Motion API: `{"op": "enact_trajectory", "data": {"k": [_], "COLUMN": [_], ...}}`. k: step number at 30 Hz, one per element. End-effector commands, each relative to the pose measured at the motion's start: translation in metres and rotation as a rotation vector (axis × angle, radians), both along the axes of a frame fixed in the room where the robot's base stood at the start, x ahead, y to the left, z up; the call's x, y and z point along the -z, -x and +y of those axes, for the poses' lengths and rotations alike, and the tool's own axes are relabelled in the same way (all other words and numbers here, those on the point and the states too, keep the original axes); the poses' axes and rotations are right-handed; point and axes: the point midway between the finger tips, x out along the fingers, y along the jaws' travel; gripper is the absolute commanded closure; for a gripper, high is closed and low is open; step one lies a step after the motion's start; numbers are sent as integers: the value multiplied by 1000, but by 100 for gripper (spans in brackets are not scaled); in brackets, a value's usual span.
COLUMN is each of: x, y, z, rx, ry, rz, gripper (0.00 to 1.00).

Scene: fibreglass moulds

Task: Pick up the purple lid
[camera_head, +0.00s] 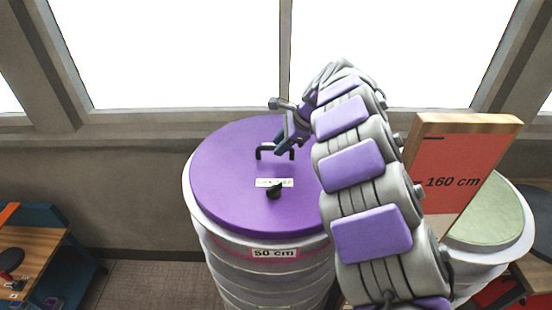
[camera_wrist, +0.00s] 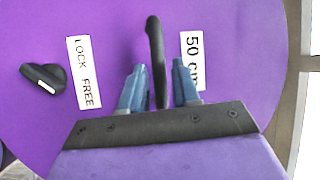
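The purple lid (camera_head: 232,180) is a round disc lying on top of a pale ribbed drum labelled 50 cm. It fills most of the wrist view (camera_wrist: 230,40). A black bar handle (camera_head: 262,150) stands on it, with a black knob (camera_head: 274,192) and a LOCK FREE label nearer the front. My gripper (camera_head: 284,143) is over the handle. In the wrist view my gripper (camera_wrist: 159,85) has its two blue fingers apart, one on each side of the handle (camera_wrist: 155,50), with gaps showing. The knob (camera_wrist: 44,77) is left of the LOCK FREE label.
A red board marked 160 cm (camera_head: 455,170) and a drum with a green top (camera_head: 490,220) stand at the right. A wood-topped bench (camera_head: 35,245) is at the lower left. A wall with windows is behind the drum.

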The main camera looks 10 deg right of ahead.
Motion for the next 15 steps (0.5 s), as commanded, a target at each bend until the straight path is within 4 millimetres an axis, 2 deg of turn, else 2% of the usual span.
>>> {"op": "enact_trajectory", "data": {"k": [7,15], "x": [21,24], "y": [-8,-8], "z": [12,13], "rx": [1,0], "ry": [3,0], "rz": [0,-2], "gripper": [69,69]}}
